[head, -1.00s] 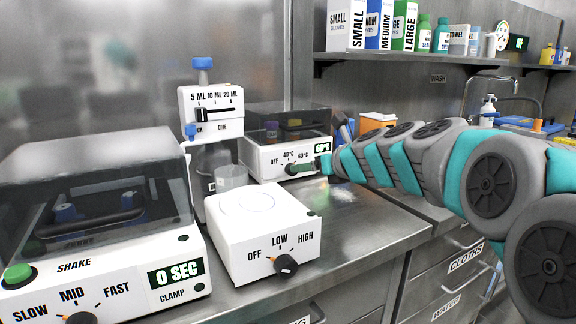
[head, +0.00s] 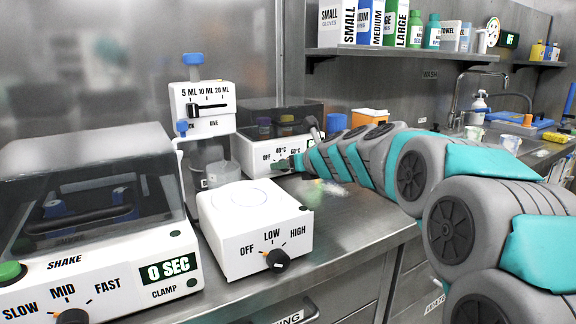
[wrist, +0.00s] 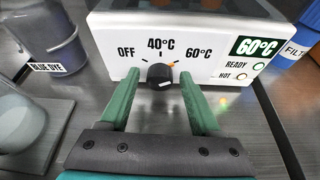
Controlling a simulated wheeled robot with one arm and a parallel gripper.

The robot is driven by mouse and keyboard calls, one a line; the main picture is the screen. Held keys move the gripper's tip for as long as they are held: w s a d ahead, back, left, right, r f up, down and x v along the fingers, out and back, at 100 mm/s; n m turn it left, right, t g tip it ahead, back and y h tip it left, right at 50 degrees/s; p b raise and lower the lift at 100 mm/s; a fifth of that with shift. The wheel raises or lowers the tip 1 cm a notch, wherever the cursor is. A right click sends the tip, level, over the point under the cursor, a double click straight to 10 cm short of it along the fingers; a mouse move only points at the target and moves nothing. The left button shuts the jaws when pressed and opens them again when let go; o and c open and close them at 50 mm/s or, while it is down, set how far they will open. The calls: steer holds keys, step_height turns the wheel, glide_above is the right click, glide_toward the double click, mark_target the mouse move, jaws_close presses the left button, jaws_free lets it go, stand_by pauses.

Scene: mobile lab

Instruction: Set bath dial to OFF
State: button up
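The bath (head: 252,150) is a white box with a dark clear lid at the back of the bench. It also shows in the wrist view (wrist: 110,45), with OFF, 40°C and 60°C marks and a display (wrist: 257,47) reading 60°C. Its black dial (wrist: 160,75) has an orange pointer aimed up and right, toward 60°C. My gripper (wrist: 160,76) is open, with one green finger on each side of the dial and gaps visible between. In the head view my gripper (head: 293,163) is at the bath's front and covers much of its panel.
A beaker labelled BLUE DYE (wrist: 52,40) stands left of the bath, and a FILT container (wrist: 298,45) right of it.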

jaws_close()
steer(key=shift+a+r+p, duration=0.1)
steer(key=shift+p, duration=0.4)
steer(key=shift+s+n+t+h+p, duration=0.1)
steer(key=shift+n+t+h+p, duration=0.3)
steer(key=shift+n+p, duration=0.45)
steer(key=n, duration=0.1)
steer(key=n+t+h, duration=0.1)
steer(key=shift+s+a+f+n+h+b, duration=0.1)
steer(key=shift+a+f+n+h+b, duration=0.1)
steer(key=shift+f+n+h+b, duration=0.15)
steer(key=shift+n+t+h+b, duration=0.35)
steer(key=shift+n+t+b, duration=0.15)
steer(key=shift+n, duration=0.4)
steer(key=shift+o, duration=0.7)
jaws_free()
steer(key=shift+r, duration=0.1)
